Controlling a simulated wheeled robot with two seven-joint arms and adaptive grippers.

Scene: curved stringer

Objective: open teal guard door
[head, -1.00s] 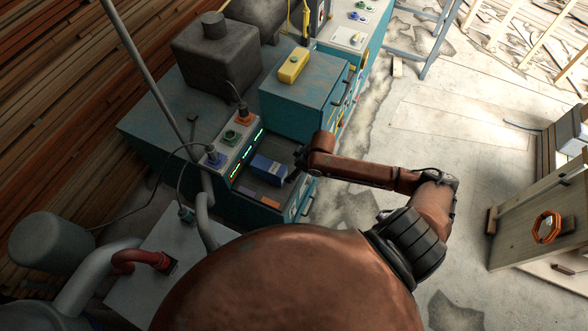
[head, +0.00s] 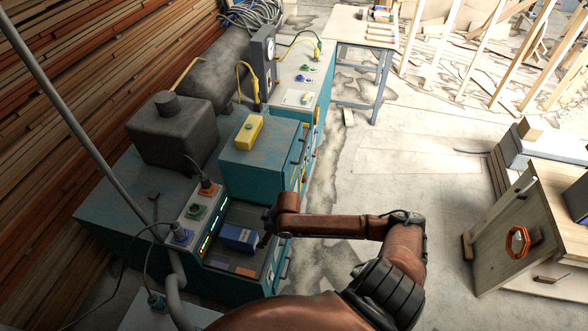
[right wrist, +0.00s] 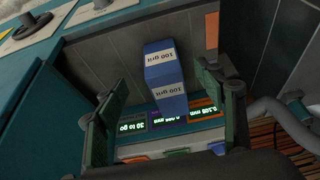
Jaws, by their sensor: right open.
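A teal machine has a raised teal housing (head: 260,157) with dark handles on its right side. I cannot tell for sure which panel is the guard door. Beside the housing is an open dark bay (head: 218,252) holding a blue box (head: 238,238). My right gripper (head: 266,228) is at the bay's right edge, close to the blue box. In the right wrist view the gripper (right wrist: 165,108) is open, with its two green-faced fingers on either side of the blue "100 grit" box (right wrist: 164,68). Whether they touch it is unclear. My left gripper is out of view.
A yellow block (head: 249,129) sits on the housing. A panel with coloured plugs and cables (head: 196,211) borders the bay on the left. Stacked timber (head: 70,80) fills the far left.

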